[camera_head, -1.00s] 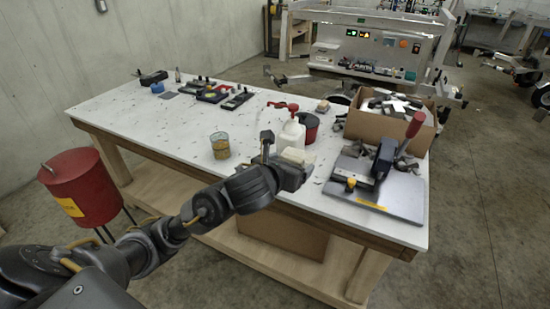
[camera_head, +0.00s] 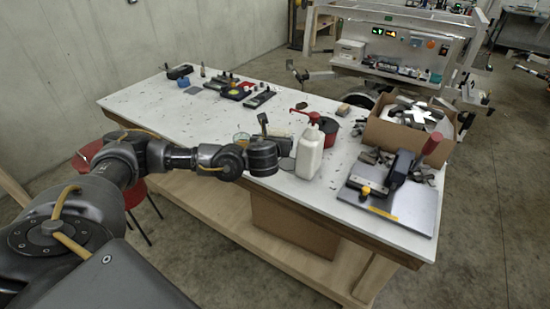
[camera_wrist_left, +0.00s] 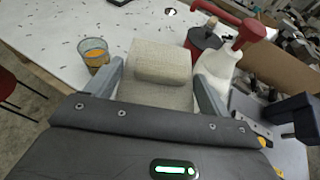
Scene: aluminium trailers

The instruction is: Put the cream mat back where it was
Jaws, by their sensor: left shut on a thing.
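The cream mat (camera_wrist_left: 160,75) is folded or rolled into a thick block, with a raised roll across it. My left gripper (camera_wrist_left: 158,88) is shut on it, a finger on either side, in the left wrist view. In the head view my left gripper (camera_head: 280,147) is over the table's front part, just left of the white bottle (camera_head: 310,152). The mat is not clear there, and its gap to the tabletop cannot be told. My right gripper is not in view.
The white bottle with red pump also stands close right of the mat in the wrist view (camera_wrist_left: 218,70). A glass with yellow contents (camera_wrist_left: 95,55) is at left. A press on a grey plate (camera_head: 415,212) and cardboard box (camera_head: 390,135) occupy the table's right.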

